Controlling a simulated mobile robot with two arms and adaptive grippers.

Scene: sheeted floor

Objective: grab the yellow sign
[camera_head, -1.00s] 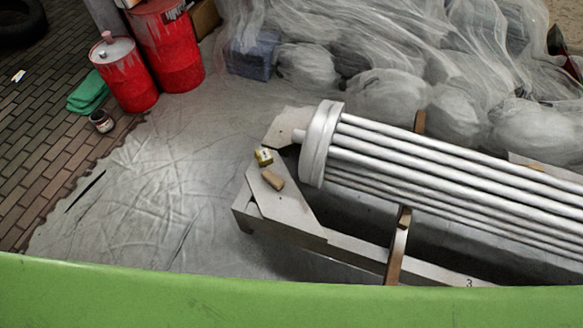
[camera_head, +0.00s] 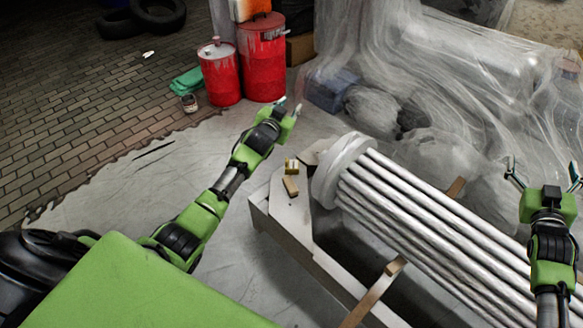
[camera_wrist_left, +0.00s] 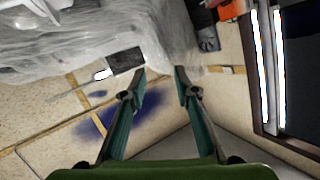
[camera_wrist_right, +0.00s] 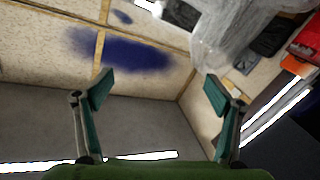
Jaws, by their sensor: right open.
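I cannot make out a yellow sign in any of the views. My left gripper (camera_head: 290,106) is raised in the middle of the head view, in front of the red barrels in the picture. In the left wrist view its fingers (camera_wrist_left: 161,72) are partly apart with nothing between them. My right gripper (camera_head: 543,172) is at the right edge of the head view, above the column's far side. In the right wrist view its fingers (camera_wrist_right: 158,77) are wide apart and empty.
A grey fluted column (camera_head: 425,213) lies on a pale wooden stand (camera_head: 293,212) with a small yellowish tin (camera_head: 291,166) and block (camera_head: 291,187). Red barrels (camera_head: 221,75), a green cloth (camera_head: 187,83) and tyres (camera_head: 158,15) are behind. Plastic sheeting (camera_head: 470,85) covers the back right.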

